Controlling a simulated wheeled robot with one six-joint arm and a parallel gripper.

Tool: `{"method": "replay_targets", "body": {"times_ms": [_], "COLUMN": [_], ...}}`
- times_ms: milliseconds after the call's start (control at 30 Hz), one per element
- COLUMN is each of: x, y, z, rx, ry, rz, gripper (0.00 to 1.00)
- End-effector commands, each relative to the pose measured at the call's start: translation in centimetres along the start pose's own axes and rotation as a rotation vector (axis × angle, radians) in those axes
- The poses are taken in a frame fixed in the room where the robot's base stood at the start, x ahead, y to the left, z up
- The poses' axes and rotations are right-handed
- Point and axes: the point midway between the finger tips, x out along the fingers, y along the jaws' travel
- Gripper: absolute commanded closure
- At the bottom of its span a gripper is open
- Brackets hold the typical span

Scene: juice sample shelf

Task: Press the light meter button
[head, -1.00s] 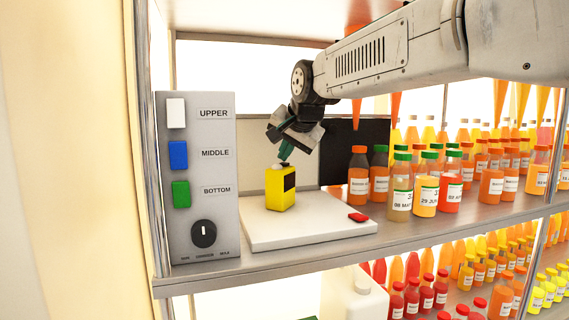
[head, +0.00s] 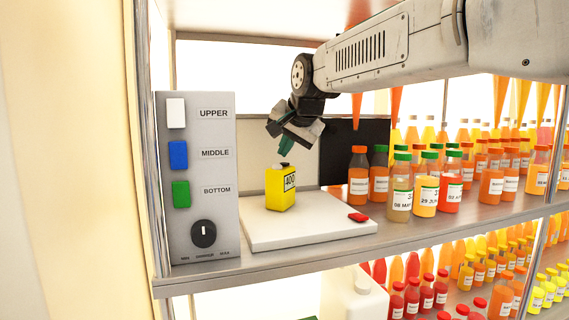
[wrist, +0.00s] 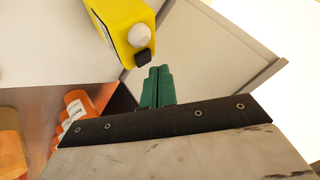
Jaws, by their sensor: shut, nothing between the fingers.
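The yellow light meter (head: 280,190) stands upright on the white board on the shelf. Its dark display now reads what looks like 400. In the wrist view the meter (wrist: 112,20) shows a white dome and a black button (wrist: 144,56) on its top end. My gripper (head: 286,147) is shut and empty, with its green fingertips a little above the meter's top. In the wrist view the closed fingertips (wrist: 157,84) are close to the black button, with a small gap between them.
A grey panel (head: 222,235) with white, blue and green buttons and a dial stands at left. The white board (head: 310,234) bears a red object (head: 358,217) at its right. Several juice bottles (head: 401,190) stand to the right. A dark panel (head: 375,137) is behind.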

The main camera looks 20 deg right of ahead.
Motion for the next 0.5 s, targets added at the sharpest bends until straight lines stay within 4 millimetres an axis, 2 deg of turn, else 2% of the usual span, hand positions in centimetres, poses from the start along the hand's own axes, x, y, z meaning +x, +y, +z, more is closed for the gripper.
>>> {"method": "replay_targets", "body": {"times_ms": [167,500], "x": [-0.3,-2.6], "y": [-0.2,-1.9], "z": [-0.2,-1.9], "rx": [0.0,0.0], "ry": [0.001,0.002], "rz": [-0.001,-0.002], "gripper": [1.0,1.0]}}
